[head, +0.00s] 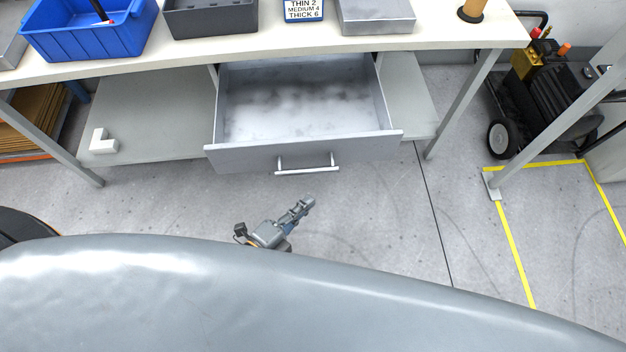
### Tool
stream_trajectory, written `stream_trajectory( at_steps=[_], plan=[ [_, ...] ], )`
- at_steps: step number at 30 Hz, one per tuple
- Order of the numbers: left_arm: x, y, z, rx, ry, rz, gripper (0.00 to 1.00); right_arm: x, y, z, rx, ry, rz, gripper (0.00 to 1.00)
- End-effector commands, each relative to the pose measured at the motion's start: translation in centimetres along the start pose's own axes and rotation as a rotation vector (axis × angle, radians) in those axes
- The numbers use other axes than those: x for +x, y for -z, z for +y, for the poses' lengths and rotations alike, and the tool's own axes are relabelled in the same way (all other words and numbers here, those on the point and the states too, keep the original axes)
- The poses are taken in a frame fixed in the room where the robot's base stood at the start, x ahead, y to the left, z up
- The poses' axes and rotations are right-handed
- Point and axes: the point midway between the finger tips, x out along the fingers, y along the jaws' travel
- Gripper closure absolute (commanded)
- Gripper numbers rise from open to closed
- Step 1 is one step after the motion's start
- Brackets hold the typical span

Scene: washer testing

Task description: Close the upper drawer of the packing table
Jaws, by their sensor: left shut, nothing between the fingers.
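The packing table (420,42) runs across the top of the head view. Under its top, a grey metal drawer (240,158) is pulled well out toward me, and the inside that shows is empty. Its front carries a silver bar handle (307,171). My left gripper (306,203) is shut and empty. It appears just in front of the handle, on the near side and apart from it. My own grey body hides most of the arm behind it. My right gripper is not in view.
On the table top are a blue bin (85,38), a dark grey tray (210,20), a metal box (376,15) and a label sign (304,10). A lower shelf (150,115) holds a white block (103,142). A wheeled black machine (550,100) stands at right. The floor before the drawer is clear.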

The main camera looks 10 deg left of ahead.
Motion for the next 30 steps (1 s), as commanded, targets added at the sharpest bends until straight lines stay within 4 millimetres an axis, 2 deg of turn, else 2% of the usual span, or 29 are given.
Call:
stream_trajectory(
  at_steps=[1, 4, 10, 15, 30],
  plan=[
    [1.3, 0.0, -0.2, 0.001, 0.004, 0.000, 1.00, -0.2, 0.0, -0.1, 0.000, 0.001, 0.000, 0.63],
    [3.3, 0.0, -0.2, 0.000, 0.002, 0.000, 1.00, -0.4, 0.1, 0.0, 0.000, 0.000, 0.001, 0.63],
    [5.5, -1.9, -0.1, 0.000, -0.001, -0.001, 1.00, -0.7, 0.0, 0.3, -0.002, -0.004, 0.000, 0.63],
    [6.3, -2.7, 0.0, -0.001, -0.001, 0.000, 1.00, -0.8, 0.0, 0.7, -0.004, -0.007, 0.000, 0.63],
    [6.7, -3.2, 0.0, 0.000, -0.001, 0.000, 1.00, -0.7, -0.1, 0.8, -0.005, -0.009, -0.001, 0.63]
  ],
)
